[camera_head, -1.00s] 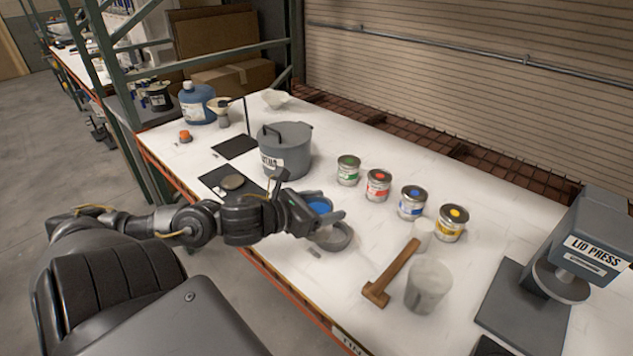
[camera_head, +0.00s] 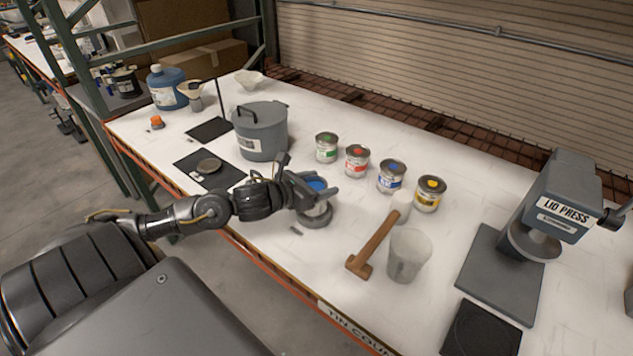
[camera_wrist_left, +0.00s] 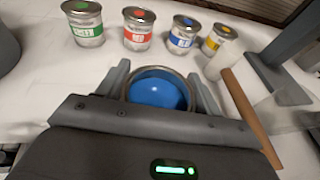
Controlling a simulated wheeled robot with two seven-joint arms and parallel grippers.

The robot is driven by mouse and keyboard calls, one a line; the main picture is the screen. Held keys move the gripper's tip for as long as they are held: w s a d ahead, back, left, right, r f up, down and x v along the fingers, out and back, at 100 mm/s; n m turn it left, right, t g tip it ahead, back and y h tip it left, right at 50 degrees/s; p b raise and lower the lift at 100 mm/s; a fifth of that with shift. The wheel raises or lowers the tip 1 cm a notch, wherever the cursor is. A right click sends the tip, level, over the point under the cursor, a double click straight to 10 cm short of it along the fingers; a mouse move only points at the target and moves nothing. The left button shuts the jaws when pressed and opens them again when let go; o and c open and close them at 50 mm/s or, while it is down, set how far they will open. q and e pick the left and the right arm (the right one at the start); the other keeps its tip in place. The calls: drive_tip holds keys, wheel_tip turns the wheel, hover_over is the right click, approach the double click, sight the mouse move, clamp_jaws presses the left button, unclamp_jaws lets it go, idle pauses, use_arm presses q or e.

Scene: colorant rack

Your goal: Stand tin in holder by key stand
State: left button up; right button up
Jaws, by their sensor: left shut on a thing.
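My left gripper (camera_head: 322,194) is shut on an open tin of blue paint (camera_head: 317,185), which also shows between the fingers in the left wrist view (camera_wrist_left: 158,92). The tin is upright. I cannot make out a key stand for certain. My right gripper is not in view.
Several labelled tins (camera_head: 357,160) stand in a row behind. A mallet (camera_head: 375,242) and translucent cup (camera_head: 409,256) are to the right, then the lid press (camera_head: 560,205). A dark mat (camera_head: 230,174) holds a round disc.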

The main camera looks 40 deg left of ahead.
use_arm(q)
drive_tip(key=shift+w+f, duration=0.25)
drive_tip(key=shift+f, duration=0.05)
wheel_tip(320, 180, down, 2)
drive_tip(key=shift+f+p, duration=0.1)
drive_tip(key=shift+p, duration=0.65)
drive_tip(key=shift+f, duration=0.35)
drive_tip(key=shift+f, duration=0.2)
drive_tip(key=o, duration=1.1)
drive_tip(key=shift+o, duration=0.2)
drive_tip(key=shift+s+r, duration=0.15)
drive_tip(key=shift+r, duration=0.05)
